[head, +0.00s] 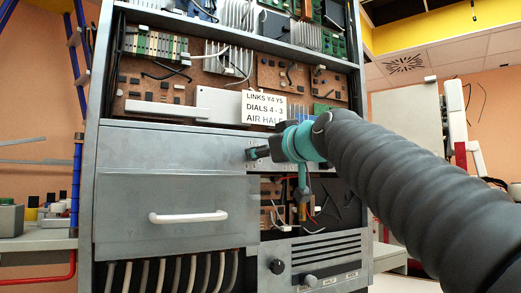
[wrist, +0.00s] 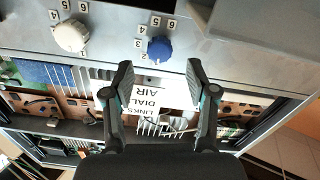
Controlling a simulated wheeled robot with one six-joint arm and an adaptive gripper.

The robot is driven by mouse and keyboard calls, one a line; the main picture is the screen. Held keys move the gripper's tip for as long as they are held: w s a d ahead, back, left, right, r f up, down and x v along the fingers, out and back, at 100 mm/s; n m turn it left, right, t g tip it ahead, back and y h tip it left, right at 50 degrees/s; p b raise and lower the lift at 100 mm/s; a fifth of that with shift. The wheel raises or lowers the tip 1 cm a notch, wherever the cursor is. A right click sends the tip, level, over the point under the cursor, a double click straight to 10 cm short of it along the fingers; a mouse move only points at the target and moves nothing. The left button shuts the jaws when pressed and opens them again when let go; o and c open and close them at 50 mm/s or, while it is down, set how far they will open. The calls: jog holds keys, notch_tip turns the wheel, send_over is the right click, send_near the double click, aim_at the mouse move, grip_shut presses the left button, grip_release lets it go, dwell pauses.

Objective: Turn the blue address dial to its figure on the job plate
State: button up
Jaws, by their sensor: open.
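The blue address dial (wrist: 158,49) is a ribbed knob on the grey panel, with printed figures around it; 2, 3 and 4 show on its left side. I cannot tell which figure it points to. My gripper (wrist: 160,78) is open and empty, its two fingers apart with the blue dial just beyond the gap between their tips. In the head view my gripper (head: 258,153) is at the panel and hides the dial. The job plate (head: 263,107) reads "LINKS Y4 Y5", "DIALS 4 - 3" and a partly covered "AIR" line; it also shows inverted in the wrist view (wrist: 150,92).
A white dial (wrist: 71,35) with its own figures sits left of the blue one in the wrist view. A grey block (wrist: 250,30) juts out at upper right there. A drawer with a white handle (head: 188,217) is below the panel; circuit boards (head: 150,85) fill the shelf above.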

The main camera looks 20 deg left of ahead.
jog(key=shift+p+x, duration=0.55)
jog(key=shift+x, duration=2.05)
jog(key=shift+c, duration=0.2)
grip_shut()
